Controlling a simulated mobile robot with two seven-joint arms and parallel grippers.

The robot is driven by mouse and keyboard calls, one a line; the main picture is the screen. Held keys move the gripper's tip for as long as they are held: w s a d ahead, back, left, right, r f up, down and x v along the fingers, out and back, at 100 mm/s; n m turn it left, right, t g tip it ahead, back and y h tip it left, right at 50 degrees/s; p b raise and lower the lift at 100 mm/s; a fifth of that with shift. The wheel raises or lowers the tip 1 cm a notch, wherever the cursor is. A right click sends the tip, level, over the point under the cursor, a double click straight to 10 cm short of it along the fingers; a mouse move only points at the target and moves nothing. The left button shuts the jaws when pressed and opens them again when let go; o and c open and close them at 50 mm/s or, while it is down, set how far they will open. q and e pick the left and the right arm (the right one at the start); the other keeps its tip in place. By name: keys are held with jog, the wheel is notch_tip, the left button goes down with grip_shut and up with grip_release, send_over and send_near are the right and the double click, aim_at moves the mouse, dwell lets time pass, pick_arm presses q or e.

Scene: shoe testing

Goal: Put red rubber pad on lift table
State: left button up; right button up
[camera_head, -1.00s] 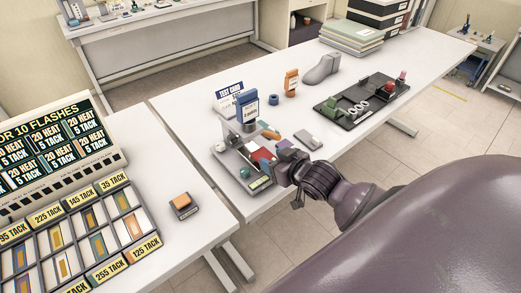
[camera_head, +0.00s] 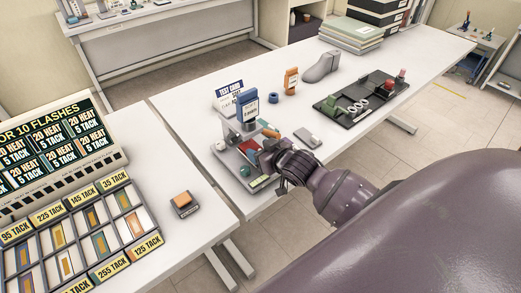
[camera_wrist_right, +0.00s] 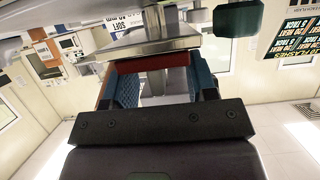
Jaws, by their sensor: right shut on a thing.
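The red rubber pad (camera_wrist_right: 152,62) is held between the blue fingertips of my right gripper (camera_wrist_right: 165,88) in the right wrist view, which looks upside down. The pad lies against or very close to a flat metal plate (camera_wrist_right: 150,47), which looks like the lift table; I cannot tell whether they touch. In the head view my right gripper (camera_head: 266,153) reaches into the grey test stand (camera_head: 230,160) from the right. Red (camera_head: 251,145) shows just past its fingers. The gripper hides much of the plate there. My left gripper is not in view.
A blue-topped device (camera_head: 246,105) and a test card (camera_head: 229,97) stand at the stand's back. A grey block (camera_head: 307,138) lies close to my right gripper. A shoe form (camera_head: 322,67) and a black tray (camera_head: 362,100) are farther right. Free tabletop lies between them.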

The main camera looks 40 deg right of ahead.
jog(key=shift+f, duration=0.1)
jog(key=o, duration=0.9)
jog(key=shift+s+r, duration=0.2)
jog(key=a+v, duration=0.1)
jog(key=v, duration=1)
jog(key=s+a+f, duration=0.1)
jog(key=s+f, duration=0.2)
jog(key=f, duration=0.3)
jog(key=s+a+f+g+h, duration=0.1)
jog(key=s+f, duration=0.3)
jog(key=f, duration=0.2)
jog(key=s+a+f+g+b, duration=0.1)
jog(key=s+a+f, duration=0.1)
jog(key=f, duration=0.4)
jog(key=shift+s+a, duration=0.1)
jog(key=shift+s, duration=0.55)
